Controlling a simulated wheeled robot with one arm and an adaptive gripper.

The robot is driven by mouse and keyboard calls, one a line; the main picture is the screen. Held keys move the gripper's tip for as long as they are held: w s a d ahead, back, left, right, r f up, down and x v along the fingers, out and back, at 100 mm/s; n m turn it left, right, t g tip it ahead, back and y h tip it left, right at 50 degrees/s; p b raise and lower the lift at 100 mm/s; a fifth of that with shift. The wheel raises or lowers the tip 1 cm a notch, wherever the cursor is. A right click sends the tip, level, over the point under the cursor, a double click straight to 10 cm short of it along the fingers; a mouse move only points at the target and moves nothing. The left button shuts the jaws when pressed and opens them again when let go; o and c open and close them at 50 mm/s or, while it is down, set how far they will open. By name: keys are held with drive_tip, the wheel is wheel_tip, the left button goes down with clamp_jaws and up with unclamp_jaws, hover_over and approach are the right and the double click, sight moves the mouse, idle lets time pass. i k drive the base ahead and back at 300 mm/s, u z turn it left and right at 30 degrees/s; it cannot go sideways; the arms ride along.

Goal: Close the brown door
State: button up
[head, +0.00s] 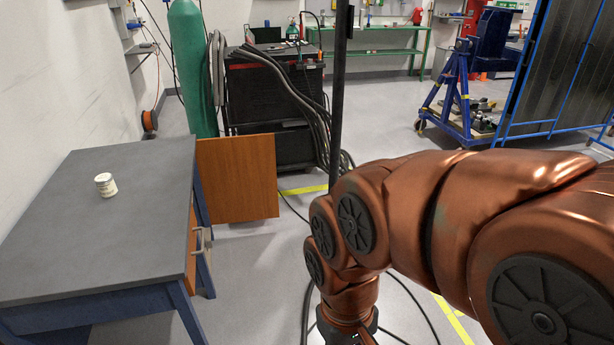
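The brown door (237,178) is a flat wooden panel at the far right side of the grey-topped table. It stands swung open, out to the right of the table and roughly facing me. A narrow brown front (191,232) with a metal handle (202,240) shows steeply edge-on under the table's right edge, closer to me. My copper-coloured arm comes in from the right and bends down at the bottom centre. Its dark wrist end is cut off by the lower edge, so the gripper's fingers are out of view. The arm is apart from the door in the picture.
Behind the door are a green gas cylinder (191,75) and a black machine (275,95) with hoses. Grey floor (250,285) between the table and my arm is clear, with cables near my wrist.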

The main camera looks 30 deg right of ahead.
sight(238, 174)
drive_tip(key=z, duration=1.35)
drive_tip(key=i, duration=7.35)
drive_tip(key=u, duration=4.5)
